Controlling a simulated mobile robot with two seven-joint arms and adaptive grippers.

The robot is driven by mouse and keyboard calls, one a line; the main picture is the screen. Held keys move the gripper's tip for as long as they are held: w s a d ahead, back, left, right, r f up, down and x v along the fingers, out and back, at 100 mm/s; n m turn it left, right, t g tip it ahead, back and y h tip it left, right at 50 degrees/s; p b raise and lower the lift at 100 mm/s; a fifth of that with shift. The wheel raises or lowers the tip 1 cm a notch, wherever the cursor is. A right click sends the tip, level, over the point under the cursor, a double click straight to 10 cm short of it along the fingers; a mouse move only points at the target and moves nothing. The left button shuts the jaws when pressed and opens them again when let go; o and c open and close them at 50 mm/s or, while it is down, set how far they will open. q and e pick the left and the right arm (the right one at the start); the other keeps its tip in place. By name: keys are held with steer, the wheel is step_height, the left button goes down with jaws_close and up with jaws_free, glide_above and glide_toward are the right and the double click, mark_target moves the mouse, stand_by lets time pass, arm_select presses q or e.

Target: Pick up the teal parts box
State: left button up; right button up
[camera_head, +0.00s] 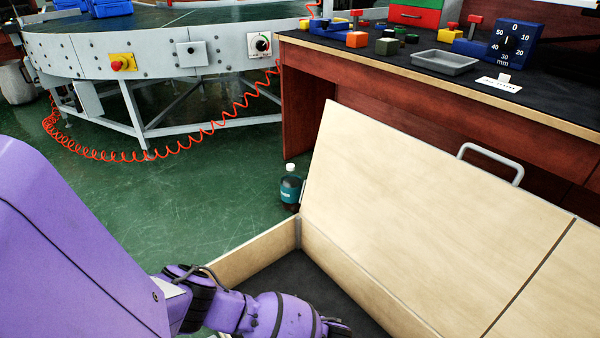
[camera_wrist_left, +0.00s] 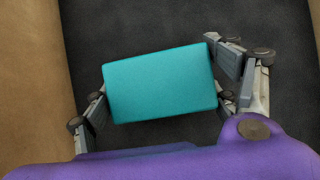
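The teal parts box (camera_wrist_left: 160,83) shows in the left wrist view as a rounded teal block over the dark floor of a wooden crate. My left gripper (camera_wrist_left: 165,95) has its fingers on the box's left and right sides. The fingers look close to or touching the box; whether they press on it is hard to tell. In the head view my purple left arm reaches down into the open wooden crate (camera_head: 245,252); the gripper and the box are hidden there. My right gripper is in neither view.
The crate's wooden lid (camera_head: 420,200) stands raised and leans towards the red-brown workbench (camera_head: 430,75). A dark bottle (camera_head: 290,188) stands on the green floor beside the crate. The curved conveyor (camera_head: 160,50) with a red coiled cable is at the back left.

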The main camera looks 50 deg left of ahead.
arm_select(q)
steer(key=c, duration=0.8)
steer(key=shift+r, duration=0.1)
